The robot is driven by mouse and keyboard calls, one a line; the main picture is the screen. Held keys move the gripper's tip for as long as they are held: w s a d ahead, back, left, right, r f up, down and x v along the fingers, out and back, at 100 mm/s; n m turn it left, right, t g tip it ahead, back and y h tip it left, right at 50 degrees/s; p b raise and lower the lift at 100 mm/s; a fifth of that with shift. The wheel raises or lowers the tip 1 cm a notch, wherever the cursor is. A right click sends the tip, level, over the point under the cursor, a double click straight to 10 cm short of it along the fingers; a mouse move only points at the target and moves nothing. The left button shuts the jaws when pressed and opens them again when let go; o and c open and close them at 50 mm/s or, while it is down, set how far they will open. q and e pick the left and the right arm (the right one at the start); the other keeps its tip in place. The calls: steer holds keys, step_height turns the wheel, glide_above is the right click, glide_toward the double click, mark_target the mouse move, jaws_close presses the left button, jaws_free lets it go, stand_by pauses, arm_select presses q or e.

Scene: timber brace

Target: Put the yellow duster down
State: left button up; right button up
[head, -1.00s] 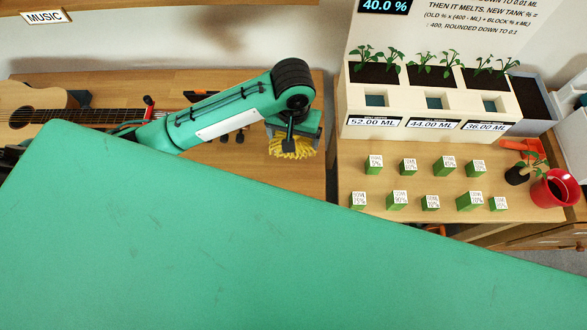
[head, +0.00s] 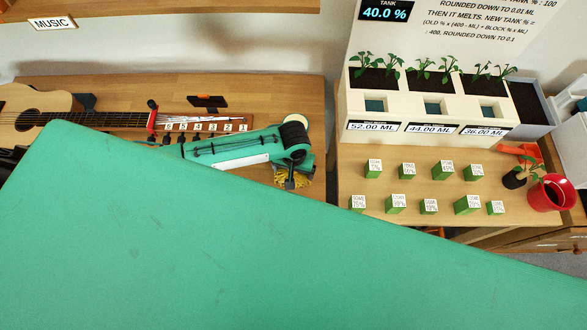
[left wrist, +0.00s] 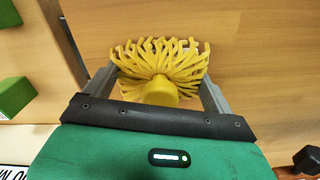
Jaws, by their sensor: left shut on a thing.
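The yellow duster (head: 300,182) has a shaggy head of strands. In the left wrist view the duster (left wrist: 165,60) fills the space between the two grey fingers, with its round yellow middle toward the camera. My left gripper (head: 292,178) is shut on it, low over the wooden table (head: 258,88) near its right end. I cannot tell whether the strands touch the wood. In the head view my arm hides much of the duster. My right gripper is not in view.
A guitar (head: 40,112) and a numbered rack (head: 205,125) are on the same table, left of my gripper. A dark object (head: 208,101) lies behind the rack. Across a gap, the right table holds several green blocks (head: 408,172), a planter (head: 432,85) and a red pot (head: 550,193).

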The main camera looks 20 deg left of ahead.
arm_select(q)
steer(key=shift+f, duration=0.15)
steer(key=o, duration=0.9)
step_height(320, 180, up, 12)
steer(key=shift+r+b, duration=0.15)
steer(key=shift+b, duration=0.45)
